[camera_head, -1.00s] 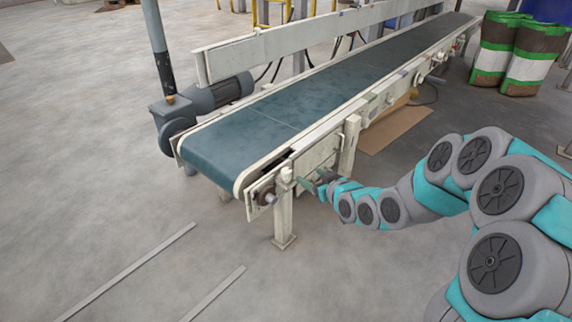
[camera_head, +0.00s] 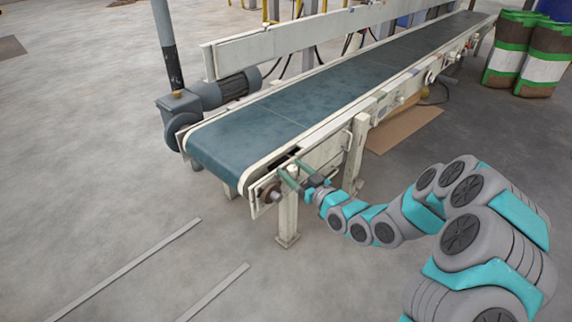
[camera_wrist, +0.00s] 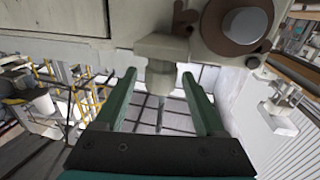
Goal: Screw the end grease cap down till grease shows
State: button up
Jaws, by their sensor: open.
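A pale stepped cylinder, which looks like the end grease cap (camera_wrist: 160,76), projects from the bearing block at the conveyor's near end in the wrist view. It stands between the two green fingers of my gripper (camera_wrist: 158,84), with a visible gap on each side. My gripper is open and not closed on it. In the head view my gripper (camera_head: 289,167) is at the conveyor's near right corner, beside the brown round shaft end (camera_head: 270,192). The cap cannot be made out clearly there, and no grease can be made out.
The conveyor belt (camera_head: 245,135) runs away to the upper right. A support leg (camera_head: 287,220) stands below my gripper. A motor (camera_head: 225,90) is on the far side. Filled sacks (camera_head: 545,60) stand at the back right. The floor in front is clear apart from flat strips (camera_head: 130,268).

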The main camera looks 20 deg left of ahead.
aim_at(289, 167)
jog(key=shift+x, duration=1.65)
jog(key=shift+c, duration=0.4)
grip_shut()
